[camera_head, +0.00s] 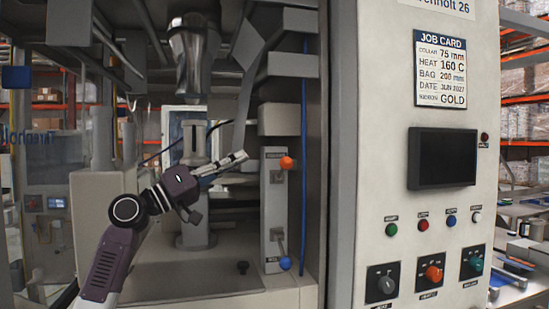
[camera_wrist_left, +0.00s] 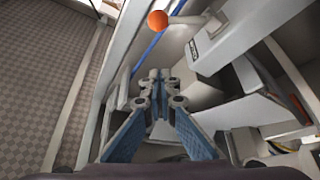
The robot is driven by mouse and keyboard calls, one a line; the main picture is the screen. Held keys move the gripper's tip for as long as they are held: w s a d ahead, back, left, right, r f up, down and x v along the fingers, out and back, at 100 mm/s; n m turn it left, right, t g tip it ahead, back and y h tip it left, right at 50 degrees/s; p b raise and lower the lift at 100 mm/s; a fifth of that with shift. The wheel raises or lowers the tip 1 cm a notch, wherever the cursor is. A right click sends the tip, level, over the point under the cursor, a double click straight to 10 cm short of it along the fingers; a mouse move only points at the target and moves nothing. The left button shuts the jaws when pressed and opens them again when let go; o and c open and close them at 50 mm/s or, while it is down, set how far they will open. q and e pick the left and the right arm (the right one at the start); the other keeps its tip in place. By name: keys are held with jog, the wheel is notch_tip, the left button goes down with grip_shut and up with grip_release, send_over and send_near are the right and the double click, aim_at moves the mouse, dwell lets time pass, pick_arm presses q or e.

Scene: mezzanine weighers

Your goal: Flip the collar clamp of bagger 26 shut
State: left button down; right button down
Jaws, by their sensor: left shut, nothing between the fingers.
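The machine is Farenholt 26 by its partly cut-off nameplate (camera_head: 443,6). Inside its open bay a pale upright plate (camera_head: 274,215) carries two levers. The upper lever has an orange ball knob (camera_head: 286,162); the lower has a blue ball knob (camera_head: 285,263). Their small labels are too blurred to read surely, so I cannot tell which lever is the collar clamp. My left gripper (camera_head: 240,158) is shut and empty, left of the orange knob and apart from it. In the left wrist view the orange knob (camera_wrist_left: 158,20) is beyond the fingertips (camera_wrist_left: 158,82). My right gripper is not in view.
A metal forming tube (camera_head: 194,55) hangs above my left forearm. A blue vertical rod (camera_head: 304,150) stands right of the levers. The control cabinet (camera_head: 390,200), with job card (camera_head: 440,68), screen (camera_head: 441,158) and knobs, bounds the bay on the right.

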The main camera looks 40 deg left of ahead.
pick_arm(q)
notch_tip(320, 180, up, 5)
jog(key=p, duration=0.7)
send_over(283, 169)
jog(key=a, duration=0.4)
jog(key=f, duration=0.1)
jog(key=d+f, duration=0.1)
jog(key=f, duration=0.1)
jog(key=d+f, duration=0.1)
jog(key=shift+s+f+p, duration=0.2)
jog(key=shift+s+p, duration=0.1)
jog(key=shift+p, duration=0.1)
